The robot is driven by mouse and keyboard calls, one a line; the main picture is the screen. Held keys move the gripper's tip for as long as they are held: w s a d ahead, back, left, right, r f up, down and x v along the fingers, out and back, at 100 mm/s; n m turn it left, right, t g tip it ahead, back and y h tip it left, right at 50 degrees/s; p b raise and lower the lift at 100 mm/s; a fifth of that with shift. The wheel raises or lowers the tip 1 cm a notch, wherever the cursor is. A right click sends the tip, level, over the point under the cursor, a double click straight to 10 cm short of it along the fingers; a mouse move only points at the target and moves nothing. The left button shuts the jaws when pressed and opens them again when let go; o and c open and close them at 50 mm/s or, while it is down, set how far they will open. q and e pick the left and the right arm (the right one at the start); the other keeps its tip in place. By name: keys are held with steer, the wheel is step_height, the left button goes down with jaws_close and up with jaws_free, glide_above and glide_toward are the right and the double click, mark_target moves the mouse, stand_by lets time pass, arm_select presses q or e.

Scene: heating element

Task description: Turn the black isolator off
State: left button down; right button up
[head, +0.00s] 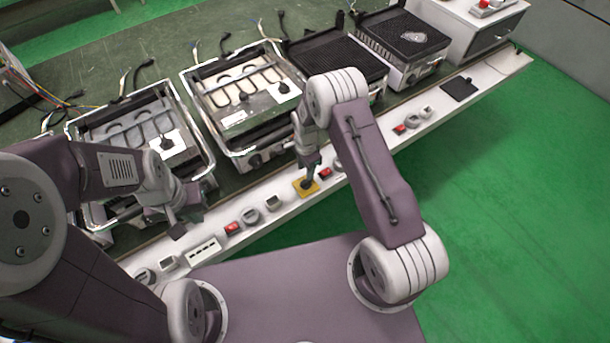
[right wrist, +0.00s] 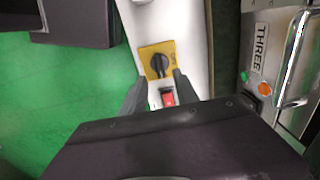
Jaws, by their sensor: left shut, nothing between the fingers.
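The black isolator is a black rotary knob (right wrist: 159,64) on a yellow square plate (right wrist: 152,49), set in a white rail (right wrist: 188,20). In the head view its yellow plate (head: 307,189) shows mid-rail, the knob mostly hidden by my right gripper. My right gripper (head: 309,180) is right at the knob from above. In the right wrist view its fingers (right wrist: 160,77) are open, one on each side of the plate's near edge, with the knob between and just beyond the tips; contact cannot be told. My left gripper (head: 182,225) is shut and empty over the rail at left.
A red switch (right wrist: 167,97) sits beside the yellow plate. More red switches (head: 233,228) and sockets (head: 250,216) line the rail. Heating units with wire frames (head: 245,95) stand behind it. Green floor (head: 500,190) lies open at right.

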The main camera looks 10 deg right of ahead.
mark_target(306, 181)
step_height(306, 181, down, 7)
steer(key=shift+f, duration=0.2)
steer(key=shift+s, duration=0.1)
jaws_close()
